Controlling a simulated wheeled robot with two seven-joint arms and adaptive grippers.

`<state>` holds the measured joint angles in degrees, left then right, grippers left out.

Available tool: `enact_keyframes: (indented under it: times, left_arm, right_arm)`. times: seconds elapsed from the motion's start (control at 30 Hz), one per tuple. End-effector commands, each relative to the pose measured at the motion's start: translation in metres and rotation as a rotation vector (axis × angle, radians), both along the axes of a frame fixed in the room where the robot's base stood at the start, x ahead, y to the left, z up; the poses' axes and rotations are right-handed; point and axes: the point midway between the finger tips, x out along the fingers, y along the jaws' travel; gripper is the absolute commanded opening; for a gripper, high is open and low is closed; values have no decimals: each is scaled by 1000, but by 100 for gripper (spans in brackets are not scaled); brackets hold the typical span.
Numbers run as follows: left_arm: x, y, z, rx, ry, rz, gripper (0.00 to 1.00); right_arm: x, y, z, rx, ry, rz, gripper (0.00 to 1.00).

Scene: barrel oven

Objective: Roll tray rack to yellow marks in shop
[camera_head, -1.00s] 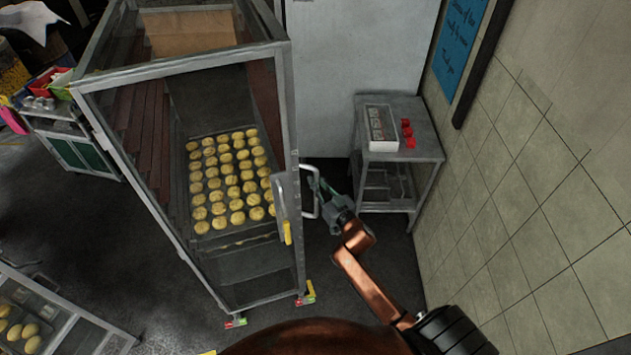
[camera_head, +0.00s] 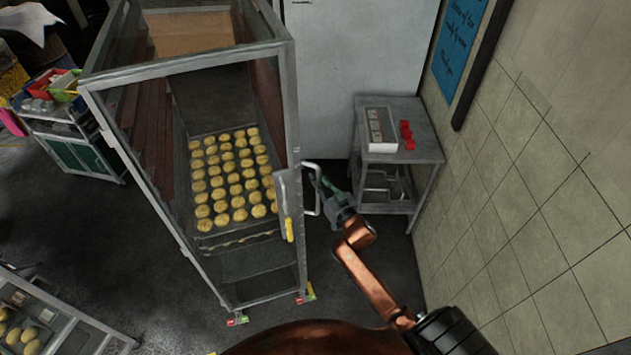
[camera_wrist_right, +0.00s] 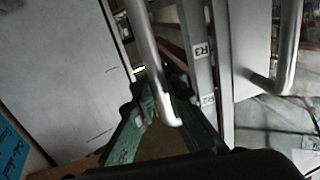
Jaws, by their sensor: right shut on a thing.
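The tray rack (camera_head: 296,235) is a tall metal-framed cabinet with clear panels, left of centre in the head view. It stands upright on casters with red and green parts and holds trays of round buns (camera_head: 232,180). A metal side handle (camera_head: 313,190) sticks out from its right side. My right gripper (camera_head: 326,189) is shut on this handle, and in the right wrist view the green fingers (camera_wrist_right: 150,125) lie around the handle bar (camera_wrist_right: 150,60). A bit of yellow (camera_head: 211,353) shows on the floor at the bottom edge, mostly hidden by my body. My left gripper is not in view.
A metal side table (camera_head: 428,142) with a white box (camera_head: 381,128) and red items stands right of the rack, by the tiled wall (camera_head: 540,190). Another bun rack (camera_head: 85,325) is at lower left. A green-doored cart (camera_head: 85,155) stands at left. Dark floor lies open between them.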

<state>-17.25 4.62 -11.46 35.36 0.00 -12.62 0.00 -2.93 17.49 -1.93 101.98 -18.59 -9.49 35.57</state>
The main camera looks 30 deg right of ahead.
Motion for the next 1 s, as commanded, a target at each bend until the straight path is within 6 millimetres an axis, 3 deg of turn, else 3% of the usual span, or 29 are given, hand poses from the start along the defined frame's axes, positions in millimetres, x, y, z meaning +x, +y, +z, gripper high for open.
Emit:
enact_keyframes:
  times: [0.27,0.6,0.77,1.0]
  left_arm:
    - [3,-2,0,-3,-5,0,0]
    - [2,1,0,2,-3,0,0]
    - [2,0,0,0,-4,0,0]
    - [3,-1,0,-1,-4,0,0]
  right_arm:
    - [-1,3,-3,3,3,4,29]
    - [-5,3,-4,3,4,4,29]
    - [-27,3,-5,3,7,3,29]
    - [-78,3,-5,4,7,3,29]
